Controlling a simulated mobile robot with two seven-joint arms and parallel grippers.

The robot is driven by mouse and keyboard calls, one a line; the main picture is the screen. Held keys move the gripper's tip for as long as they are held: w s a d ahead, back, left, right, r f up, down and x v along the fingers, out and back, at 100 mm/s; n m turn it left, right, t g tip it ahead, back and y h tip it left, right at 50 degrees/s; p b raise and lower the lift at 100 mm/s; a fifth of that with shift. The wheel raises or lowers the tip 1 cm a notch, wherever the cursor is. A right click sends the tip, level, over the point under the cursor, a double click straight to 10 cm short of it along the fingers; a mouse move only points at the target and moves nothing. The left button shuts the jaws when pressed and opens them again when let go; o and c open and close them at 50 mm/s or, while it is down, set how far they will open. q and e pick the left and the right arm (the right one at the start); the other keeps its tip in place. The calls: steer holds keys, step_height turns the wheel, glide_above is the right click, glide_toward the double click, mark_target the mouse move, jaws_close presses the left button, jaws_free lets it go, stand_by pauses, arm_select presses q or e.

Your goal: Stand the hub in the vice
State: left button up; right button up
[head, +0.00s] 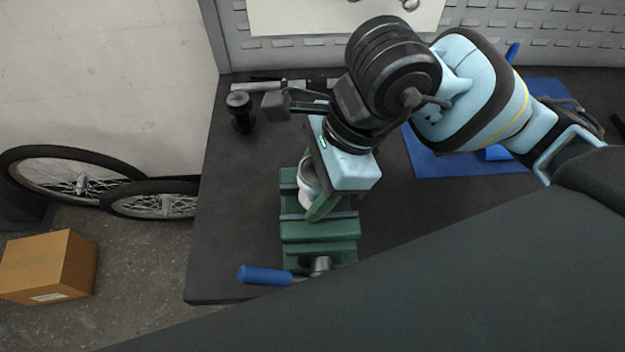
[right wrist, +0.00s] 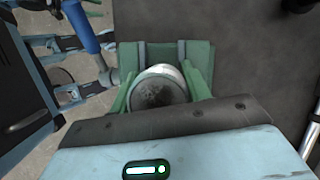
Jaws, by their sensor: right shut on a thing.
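The green vice (head: 320,229) stands on the dark bench, and its jaws also show in the right wrist view (right wrist: 140,52). My right gripper (head: 313,197) points down over the vice and is shut on the hub (head: 306,194), a pale round metal piece. In the right wrist view the hub (right wrist: 160,88) sits between my green fingers, its round end facing the camera. The hub is over the jaw area; I cannot tell whether it touches the jaws. My gripper hides part of the hub and the back of the vice. My left gripper is not in view.
The vice's blue handle (head: 265,275) sticks out at the front left. A black round part (head: 240,110) and metal tools (head: 268,86) lie at the back left. A blue mat (head: 446,163) lies to the right. The bench left of the vice is clear.

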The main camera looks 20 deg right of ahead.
steer(key=o, duration=1.2)
steer(key=v, duration=0.7)
steer(key=shift+d+r, duration=0.2)
steer(key=shift+r, duration=0.15)
steer(key=shift+s, duration=0.1)
